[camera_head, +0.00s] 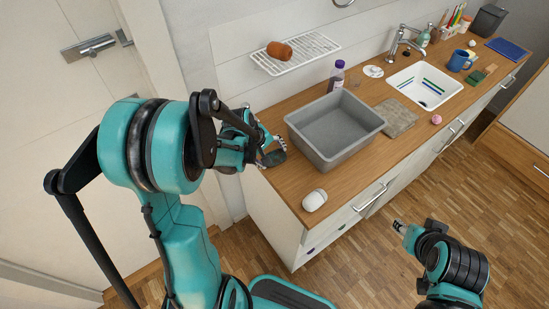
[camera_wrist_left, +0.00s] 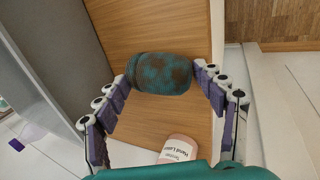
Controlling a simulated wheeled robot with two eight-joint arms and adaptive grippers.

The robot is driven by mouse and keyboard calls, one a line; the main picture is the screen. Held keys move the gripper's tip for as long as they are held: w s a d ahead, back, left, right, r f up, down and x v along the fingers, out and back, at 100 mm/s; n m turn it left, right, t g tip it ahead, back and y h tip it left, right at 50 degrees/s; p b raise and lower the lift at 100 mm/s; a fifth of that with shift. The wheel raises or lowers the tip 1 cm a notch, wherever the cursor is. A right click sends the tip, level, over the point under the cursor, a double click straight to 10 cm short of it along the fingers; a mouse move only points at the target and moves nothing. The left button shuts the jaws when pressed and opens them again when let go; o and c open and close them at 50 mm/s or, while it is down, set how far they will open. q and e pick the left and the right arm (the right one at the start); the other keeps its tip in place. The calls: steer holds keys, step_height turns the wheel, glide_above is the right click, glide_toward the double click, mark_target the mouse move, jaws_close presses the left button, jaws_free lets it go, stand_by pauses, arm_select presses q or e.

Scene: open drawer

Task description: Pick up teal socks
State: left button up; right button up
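The rolled teal socks (camera_wrist_left: 161,73), with brown patches, lie over the wooden counter in the left wrist view. In the head view they are a small dark teal shape (camera_head: 274,158) near the counter's left end, partly hidden by my left gripper (camera_head: 262,150). That gripper (camera_wrist_left: 165,68) has its fingers spread, with a fingertip close to each end of the socks. Whether the fingertips touch them is not clear. My right gripper (camera_head: 400,227) is over the floor at lower right, away from the counter; its finger gap cannot be made out.
A grey basin (camera_head: 334,128) stands right of the socks. A hand lotion bottle (camera_wrist_left: 180,148) is close to my left gripper. A wall rack (camera_head: 303,52) holds a brown jar (camera_head: 279,50). Bare counter (camera_head: 350,178) lies before the basin.

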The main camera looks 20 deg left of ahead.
mark_target(277, 152)
arm_select(q)
steer(key=c, duration=0.6)
steer(key=shift+r, duration=0.1)
steer(key=shift+r+p, duration=0.35)
steer(key=shift+r, duration=0.25)
step_height(277, 152, up, 3)
steer(key=shift+r+p, duration=0.1)
steer(key=shift+p, duration=0.65)
steer(key=s+d+r+p, duration=0.1)
steer(key=d+r, duration=0.1)
steer(key=d, duration=0.1)
steer(key=s+d+r+p, duration=0.1)
steer(key=d+r, duration=0.1)
steer(key=d, duration=0.2)
steer(key=s+d+r+p, duration=0.1)
steer(key=d+r, duration=0.1)
steer(key=d, duration=0.2)
steer(key=shift+s+r, duration=0.2)
steer(key=shift+s, duration=0.05)
